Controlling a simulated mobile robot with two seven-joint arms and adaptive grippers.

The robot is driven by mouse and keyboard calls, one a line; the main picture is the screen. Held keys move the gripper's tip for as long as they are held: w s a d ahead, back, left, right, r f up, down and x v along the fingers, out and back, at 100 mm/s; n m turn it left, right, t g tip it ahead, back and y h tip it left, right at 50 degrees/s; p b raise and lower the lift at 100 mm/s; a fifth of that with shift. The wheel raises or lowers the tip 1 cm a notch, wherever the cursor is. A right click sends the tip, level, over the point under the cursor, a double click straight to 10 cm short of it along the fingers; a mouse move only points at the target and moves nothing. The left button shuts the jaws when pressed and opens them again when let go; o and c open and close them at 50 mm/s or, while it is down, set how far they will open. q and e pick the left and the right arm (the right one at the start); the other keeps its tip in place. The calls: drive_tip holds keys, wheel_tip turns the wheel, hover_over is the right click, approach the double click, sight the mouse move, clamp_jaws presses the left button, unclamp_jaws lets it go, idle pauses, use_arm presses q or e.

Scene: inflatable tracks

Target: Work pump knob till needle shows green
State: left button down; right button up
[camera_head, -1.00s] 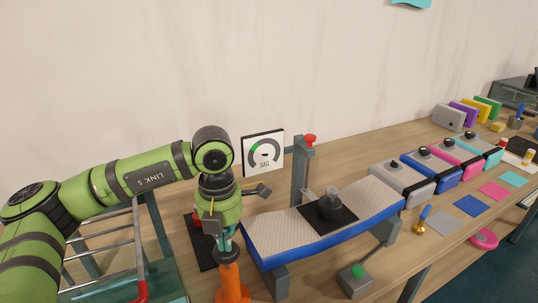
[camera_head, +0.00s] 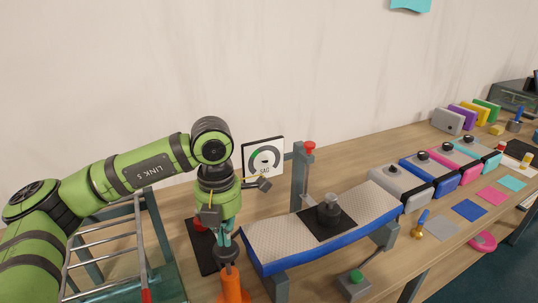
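The gauge (camera_head: 263,156) is a white square panel marked SAG, with a grey arc and a green part at its left. Its needle is too small to read for certain. My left gripper (camera_head: 229,258) points down, directly above an orange upright piece (camera_head: 232,287) at the bottom of the view, which looks like the pump. Its dark fingers are at the top of this piece. I cannot tell whether they are closed on a knob there. A sagging white track with a blue edge (camera_head: 285,235) carries a black plate with a grey weight (camera_head: 329,210). My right gripper is out of view.
A grey post with a red knob (camera_head: 309,148) stands behind the track. A grey box with a green button (camera_head: 355,277) is in front. Several coloured boxes (camera_head: 430,172) and flat squares (camera_head: 470,209) fill the right. A metal rack (camera_head: 105,240) stands at left.

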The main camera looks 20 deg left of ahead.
use_arm(q)
drive_tip(key=shift+r+p, duration=1.45)
drive_tip(key=shift+r, duration=1.2)
drive_tip(key=shift+f, duration=0.1)
